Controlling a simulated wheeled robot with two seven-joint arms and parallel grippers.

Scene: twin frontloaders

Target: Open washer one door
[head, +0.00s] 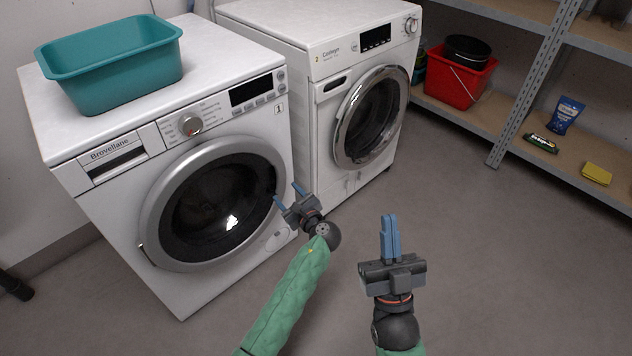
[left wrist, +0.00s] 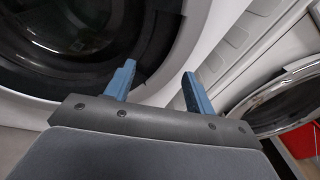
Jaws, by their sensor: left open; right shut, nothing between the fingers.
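Washer one (head: 95,205) is the white front-loader on the left, with a small "1" label at its upper right front. Its round door (head: 165,195) has a silver ring and dark glass and looks closed. My left gripper (head: 288,194) is open and empty at the right edge of that door; contact cannot be told. In the left wrist view, its two blue fingers (left wrist: 158,80) point toward the door's pale rim (left wrist: 185,60), with dark glass to the left. My right gripper (head: 390,235) is shut and empty, above the floor to the right.
A second white machine (head: 318,110) with a chrome-ringed door stands close to the right. A teal basin (head: 115,75) sits on washer one. A shelf unit (head: 505,120) with a red bucket (head: 460,80) is at the back right. The floor (head: 480,240) in front is clear.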

